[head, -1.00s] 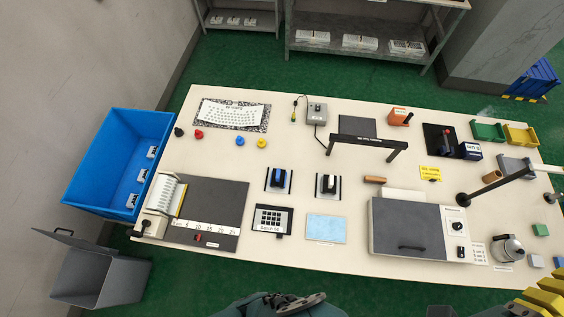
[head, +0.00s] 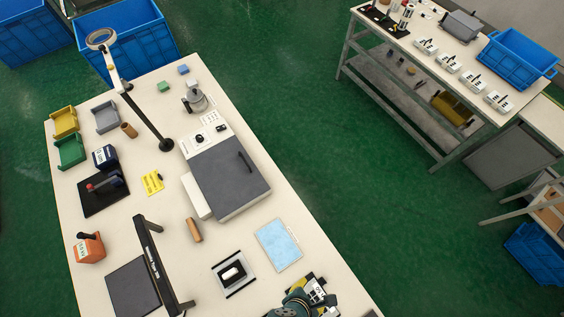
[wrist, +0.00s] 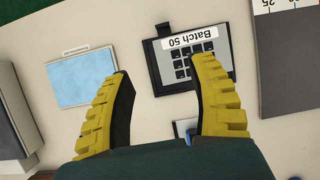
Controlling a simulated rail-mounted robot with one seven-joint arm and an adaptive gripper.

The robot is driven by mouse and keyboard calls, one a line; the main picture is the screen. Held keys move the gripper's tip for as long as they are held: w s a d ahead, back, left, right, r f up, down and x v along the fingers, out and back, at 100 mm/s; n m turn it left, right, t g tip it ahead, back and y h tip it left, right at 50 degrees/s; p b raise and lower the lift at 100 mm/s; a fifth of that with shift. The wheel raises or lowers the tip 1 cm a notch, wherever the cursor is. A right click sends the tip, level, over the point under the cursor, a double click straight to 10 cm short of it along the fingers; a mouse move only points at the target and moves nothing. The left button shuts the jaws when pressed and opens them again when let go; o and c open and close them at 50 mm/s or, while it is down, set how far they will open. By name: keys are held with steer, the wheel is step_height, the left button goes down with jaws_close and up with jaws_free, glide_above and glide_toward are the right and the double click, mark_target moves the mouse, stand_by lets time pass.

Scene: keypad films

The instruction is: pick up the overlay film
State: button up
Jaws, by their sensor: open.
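A keypad sheet with dark square keys (wrist: 182,66) lies in a dark-framed holder (wrist: 158,88) labelled "Batch 50" in the wrist view. I take this sheet to be the overlay film; no label says so. A light blue sheet (wrist: 82,77) lies left of it, and also shows in the head view (head: 279,245). My gripper (wrist: 162,68) is open and empty, its yellow fingers apart. The right finger covers part of the keypad sheet; the left finger is beside the blue sheet. In the head view, my arm hides much of the holder at the bottom edge.
A switch on a plate (head: 233,272) stands near the holder. A ruled dark board (wrist: 290,60) is right of the holder.

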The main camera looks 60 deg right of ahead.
steer(key=b, duration=0.2)
glide_above(323, 281)
steer(key=w+a, duration=0.2)
steer(key=a, duration=0.1)
step_height(323, 281, down, 10)
steer(key=shift+d+f, duration=0.1)
steer(key=shift+d, duration=0.05)
steer(key=f, duration=0.1)
steer(key=s+d+f, duration=0.2)
steer(key=f, duration=0.1)
steer(key=shift+d, duration=0.1)
steer(key=shift+w+f, duration=0.1)
steer(key=shift+f, duration=0.15)
steer(key=c, duration=0.8)
